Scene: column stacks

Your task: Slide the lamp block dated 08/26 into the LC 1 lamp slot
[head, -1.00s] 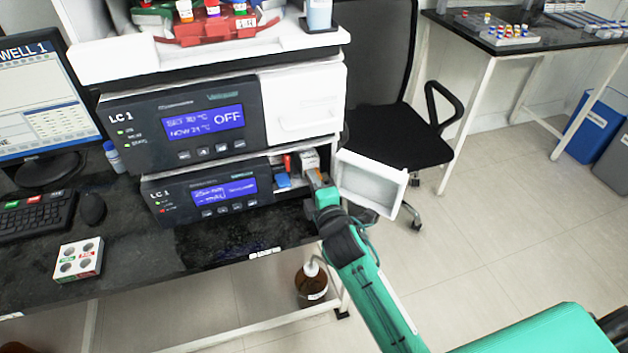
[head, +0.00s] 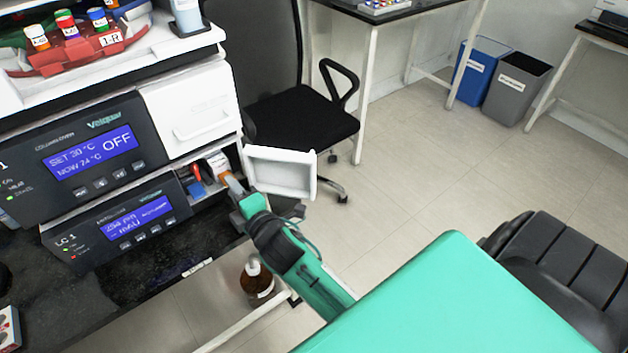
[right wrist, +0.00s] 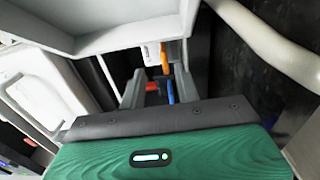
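The LC 1 lower unit (head: 128,222) has an open bay at its right end. In the bay stand a white block with an orange part (head: 217,162), a blue piece (head: 196,189) and a red piece. My right gripper (head: 236,188) is at the bay's front opening. In the right wrist view its two grey fingers (right wrist: 160,85) are apart. The white block (right wrist: 151,53), an orange piece (right wrist: 165,58), a red piece (right wrist: 152,87) and a blue piece (right wrist: 171,92) show between or beyond them. I cannot read any date. My left gripper is out of view.
The white bay door (head: 282,172) stands open just right of my right gripper. The column oven (head: 92,160) is above the bay. A brown bottle (head: 256,278) stands below the bench edge. A black chair (head: 300,125) is behind the door.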

